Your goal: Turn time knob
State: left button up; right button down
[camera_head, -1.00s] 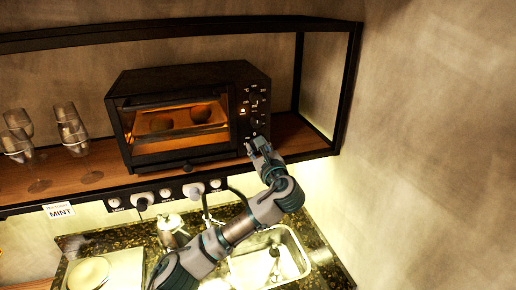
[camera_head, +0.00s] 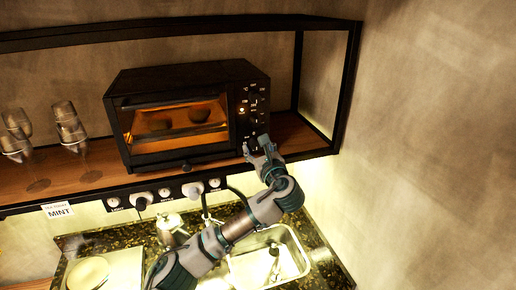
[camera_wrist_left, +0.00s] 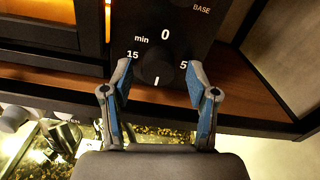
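The time knob (camera_wrist_left: 158,66) is a dark round knob low on the toaster oven's control panel. In the left wrist view, "0" stands above it, "15" to its left and "5" to its right, with a white mark at its lower edge. My left gripper (camera_wrist_left: 159,72) is open, with one fingertip on each side of the knob. A gap seems to show on both sides. In the head view my left gripper (camera_head: 260,149) is at the lower right front of the black oven (camera_head: 180,76) and partly covers the panel's lower end. My right gripper is not in view.
The oven stands on a wooden shelf (camera_head: 80,172) inside a black frame (camera_head: 350,85). Several glasses (camera_head: 66,125) are at left. The shelf right of the oven is clear.

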pick_arm(q)
jog(key=shift+s+d+r, duration=0.1)
jog(key=shift+r, duration=0.05)
jog(key=shift+s+d, duration=0.1)
jog(key=shift+s, duration=0.2)
jog(key=v, duration=1.1)
jog(key=shift+w+f, duration=0.1)
jog(key=shift+f, duration=0.1)
